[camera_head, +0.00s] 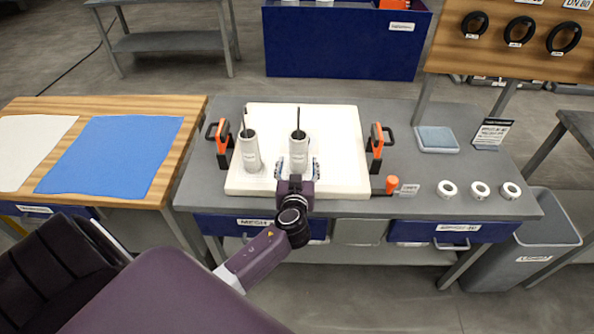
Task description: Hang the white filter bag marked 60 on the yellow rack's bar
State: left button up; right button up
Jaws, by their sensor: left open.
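My left gripper (298,170) is open, over the near part of the white slab on the grey workbench. Its fingers reach toward the lower part of a grey-white cylinder (298,146) with a dark rod sticking up. I cannot tell whether they touch it. A second such cylinder (249,150) stands to the left. A white cloth (30,150) lies flat on the wooden table at the far left; no 60 mark can be read on it. I see no yellow rack or bar. My right gripper is not in view.
The white slab (345,180) has an orange-handled clamp on each side, left (222,140) and right (376,145). A blue cloth (112,155) covers part of the wooden table. Several white rings lie at the bench's right. A grey bin (540,230) stands beyond its right end.

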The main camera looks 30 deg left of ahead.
aim_at(298, 146)
pick_arm(q)
jog(key=b+x, duration=0.2)
jog(key=x, duration=0.3)
jog(key=shift+f+b, duration=0.15)
jog(key=shift+b, duration=0.2)
jog(key=shift+w+a+b, duration=0.35)
jog(key=shift+w+b, duration=0.05)
jog(key=shift+w, duration=0.25)
jog(key=c, duration=1.1)
jog(key=shift+r+p, duration=1.9)
jog(key=shift+r, duration=0.65)
jog(key=shift+f, duration=0.1)
